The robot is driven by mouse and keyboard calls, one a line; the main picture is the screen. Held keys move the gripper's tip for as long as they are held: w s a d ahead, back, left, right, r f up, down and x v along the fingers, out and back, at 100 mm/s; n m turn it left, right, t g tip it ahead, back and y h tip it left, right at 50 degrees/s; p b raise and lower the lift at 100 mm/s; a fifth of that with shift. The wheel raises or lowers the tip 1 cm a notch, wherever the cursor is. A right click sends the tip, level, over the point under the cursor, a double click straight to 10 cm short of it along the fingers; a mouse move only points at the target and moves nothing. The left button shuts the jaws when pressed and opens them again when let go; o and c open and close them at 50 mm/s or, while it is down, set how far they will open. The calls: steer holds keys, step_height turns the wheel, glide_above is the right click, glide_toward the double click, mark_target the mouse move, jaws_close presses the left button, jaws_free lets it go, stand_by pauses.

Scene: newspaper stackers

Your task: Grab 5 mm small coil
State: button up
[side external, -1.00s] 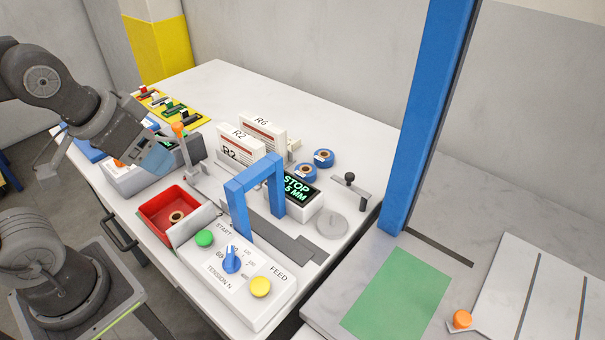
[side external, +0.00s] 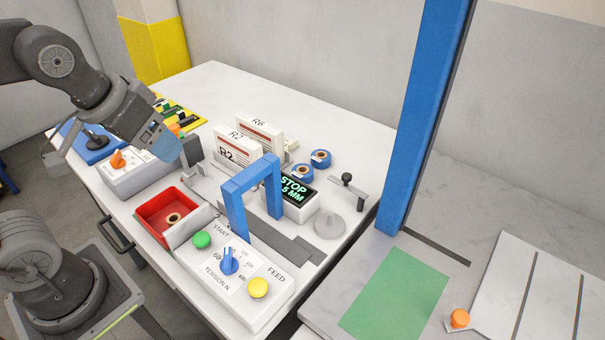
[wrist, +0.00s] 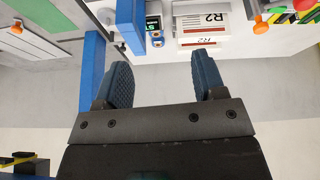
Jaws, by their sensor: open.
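A brown ring-shaped coil (side external: 173,219) lies in the red tray (side external: 150,210). I cannot read a size on any coil. My gripper (side external: 168,148) hangs above the left part of the table, clear of all coils. In the wrist view my gripper (wrist: 162,62) has its two fingers wide apart with nothing between them. Small blue shapes, likely the coils, show beyond the fingers in that view.
A blue arch (side external: 254,190) stands between the tray and the display box (side external: 293,192), which reads STOP 5 MM. Upright R2 and R6 boxes (side external: 240,142) stand behind. A button panel (side external: 240,265) is in front. A blue column (side external: 420,120) rises right.

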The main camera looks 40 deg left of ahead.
steer(key=w+r+n+g, duration=0.15)
steer(key=w+n, duration=0.25)
steer(key=w, duration=0.5)
steer(key=n+g, duration=0.4)
steer(key=n, duration=0.6)
glide_above(302, 170)
steer(key=s+d, duration=0.1)
step_height(302, 170, down, 22)
steer(key=shift+r, duration=0.25)
step_height(302, 170, down, 6)
steer(key=shift+w+a+r, duration=0.15)
steer(key=shift+r, duration=0.05)
steer(key=c, duration=0.6)
